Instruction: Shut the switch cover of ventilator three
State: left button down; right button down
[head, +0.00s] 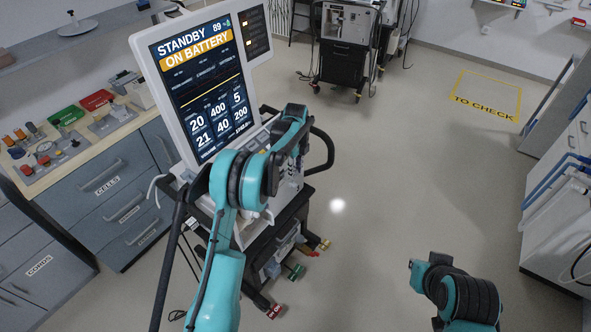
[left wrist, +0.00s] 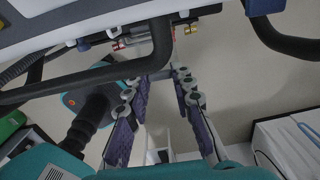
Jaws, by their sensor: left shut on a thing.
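The near ventilator (head: 205,90) has a lit screen reading "STANDBY" and "ON BATTERY". My left arm crosses in front of its lower body and hides much of it in the head view. In the left wrist view, the fingers of my left gripper (left wrist: 156,76) are closed in around the bend of a black handle bar (left wrist: 90,82) on the ventilator. I cannot make out the switch cover or the ventilator's number. My right arm (head: 465,295) is low at the right, with no fingers visible.
A counter with drawers (head: 100,185) stands at the left. Another ventilator (head: 345,45) is at the back, near a yellow "TO CHECK" floor mark (head: 487,95). White equipment (head: 560,225) stands at the right. The floor (head: 400,190) between is clear.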

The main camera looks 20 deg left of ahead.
pick_arm(q)
jog(key=shift+d+f, duration=0.1)
jog(key=shift+f, duration=0.05)
notch_tip(320, 180, down, 11)
jog(key=a+t+y+b, duration=0.1)
jog(key=t+y+b, duration=0.6)
jog(key=y+b, duration=1)
jog(key=shift+w+a+f+t+y+b, duration=0.15)
jog(key=shift+w+a+t+y+b, duration=0.2)
jog(key=shift+y, duration=0.85)
jog(key=c, duration=1.3)
grip_release()
